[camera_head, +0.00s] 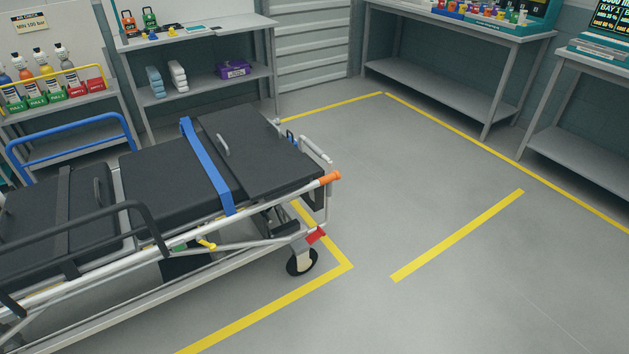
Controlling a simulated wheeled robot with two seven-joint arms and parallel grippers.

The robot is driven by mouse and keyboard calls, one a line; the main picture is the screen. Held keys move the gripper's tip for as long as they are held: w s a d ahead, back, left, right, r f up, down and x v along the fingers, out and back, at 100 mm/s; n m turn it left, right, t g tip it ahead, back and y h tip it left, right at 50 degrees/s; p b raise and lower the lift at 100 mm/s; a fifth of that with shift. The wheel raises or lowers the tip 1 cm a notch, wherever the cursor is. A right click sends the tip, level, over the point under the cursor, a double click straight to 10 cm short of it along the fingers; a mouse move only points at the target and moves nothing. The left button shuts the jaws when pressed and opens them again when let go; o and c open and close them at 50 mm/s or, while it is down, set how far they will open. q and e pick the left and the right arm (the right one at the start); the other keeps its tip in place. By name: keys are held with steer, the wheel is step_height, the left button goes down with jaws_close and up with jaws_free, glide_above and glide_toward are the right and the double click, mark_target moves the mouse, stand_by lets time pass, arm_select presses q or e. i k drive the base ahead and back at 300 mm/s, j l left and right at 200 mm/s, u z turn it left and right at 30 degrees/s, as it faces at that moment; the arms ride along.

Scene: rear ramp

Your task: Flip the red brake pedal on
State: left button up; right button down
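The red brake pedal (316,236) is at the near right end of a wheeled stretcher (140,175), low on the frame just above the black caster wheel (301,262). It looks like a small red plate, tilted; its exact position is too small to tell. An orange grip (329,178) sits on the frame corner above it. A yellow lever (206,244) is on the stretcher's near side. Neither of my grippers is in view.
Yellow floor lines (460,235) mark the bay, and the floor right of the stretcher is clear. A shelf with a purple box (233,69) and a bottle rack (52,88) stand behind. Workbenches (450,75) line the back right.

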mark_target(314, 236)
steer(key=i+l+u, duration=0.2)
steer(key=i, duration=0.2)
steer(key=i+u, duration=0.15)
steer(key=i, duration=0.3)
steer(key=i+l+u, duration=0.2)
steer(key=i+l, duration=0.05)
steer(key=i, duration=0.1)
